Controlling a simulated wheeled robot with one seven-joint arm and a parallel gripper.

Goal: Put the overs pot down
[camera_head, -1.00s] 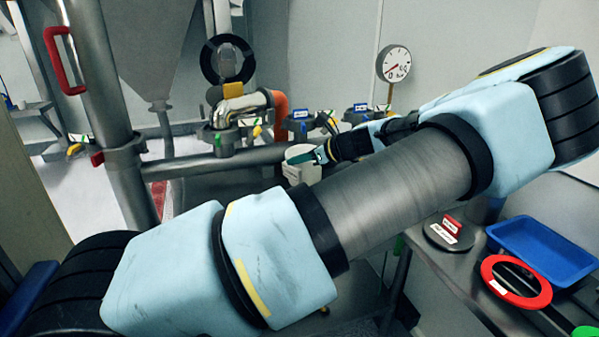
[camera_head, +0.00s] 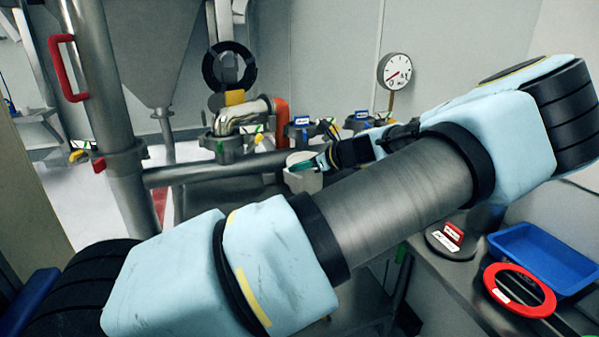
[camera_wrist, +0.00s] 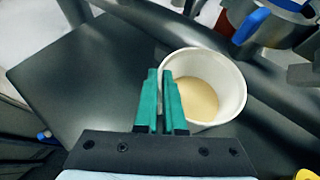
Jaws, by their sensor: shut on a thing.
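The overs pot is a white round pot (camera_wrist: 237,95) with tan powder inside, seen from above in the wrist view. My gripper (camera_wrist: 160,88) has green fingers shut on the pot's near left rim, one finger inside the wall. In the head view the pot (camera_head: 303,177) shows small beyond my forearm, with my gripper (camera_head: 308,163) at its top right. A dark flat surface (camera_wrist: 95,75) lies under the pot. I cannot tell whether the pot's base touches it.
A steel pipe (camera_head: 215,170) runs behind the pot. Clamps with blue and yellow handles stand near the pot. At right, a bench holds a blue tray (camera_head: 545,255), a red ring (camera_head: 519,290) and a red-tagged disc (camera_head: 452,240). The dark surface left of the pot is clear.

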